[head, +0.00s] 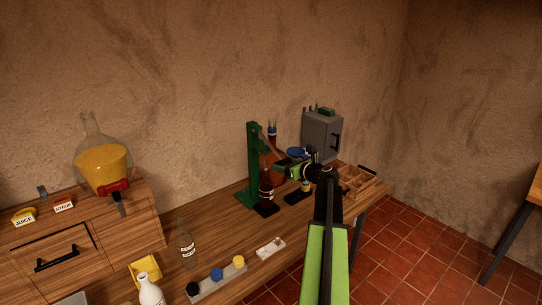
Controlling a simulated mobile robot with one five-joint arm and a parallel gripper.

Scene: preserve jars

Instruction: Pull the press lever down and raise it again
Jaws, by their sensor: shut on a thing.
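The green press (253,165) stands upright on the wooden bench, near the back wall. A thin lever (269,146) slants down and right from its upper part towards my gripper. My gripper (283,168) is at the lever's lower end and is shut on it; the jaws are small here and partly hidden by my arm. A dark bottle (266,189) stands upright at the foot of the press, below and left of my gripper.
A grey box (322,136) stands behind my arm. A wooden tray (358,181) is at the bench's right end. A glass flask of yellow liquid (102,168) stands left. A clear bottle (187,248) and a rack with coloured caps (207,284) are in front.

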